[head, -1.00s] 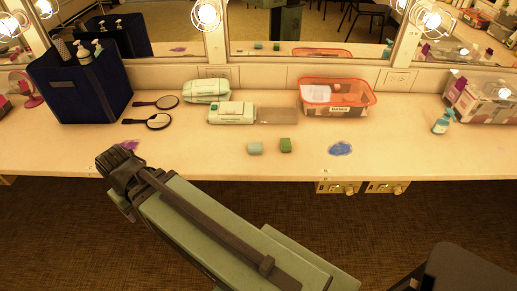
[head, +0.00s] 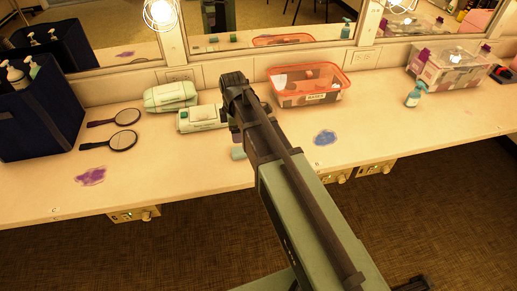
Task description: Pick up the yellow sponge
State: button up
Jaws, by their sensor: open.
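I see no yellow sponge in the head view. A pale teal block (head: 238,153), perhaps a sponge, lies on the counter, partly covered by my arm. The green block that lay beside it earlier is now hidden behind my arm. My gripper (head: 236,100) is at the dark end of the arm, over the middle of the counter near the wipes packs. It is open, and I see nothing held in it; its fingertips are hard to make out.
Wipes packs (head: 171,95) and a red-rimmed clear bin (head: 306,88) stand along the mirror wall. A navy caddy (head: 40,110) and hand mirrors (head: 123,141) are left. Purple (head: 91,176) and blue (head: 325,137) smears mark the counter. A spray bottle (head: 412,99) stands right.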

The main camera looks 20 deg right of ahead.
aim_at(237, 150)
jog(key=f+b, duration=1.1)
jog(key=shift+w+a+f, duration=0.1)
jog(key=shift+a+f, duration=0.05)
jog(key=shift+a, duration=0.15)
jog(key=shift+r, duration=0.25)
jog(key=c, duration=1.1)
jog(key=shift+o, duration=0.2)
jog(key=shift+r, duration=0.1)
notch_tip(237, 150, up, 20)
jog(key=p, duration=2)
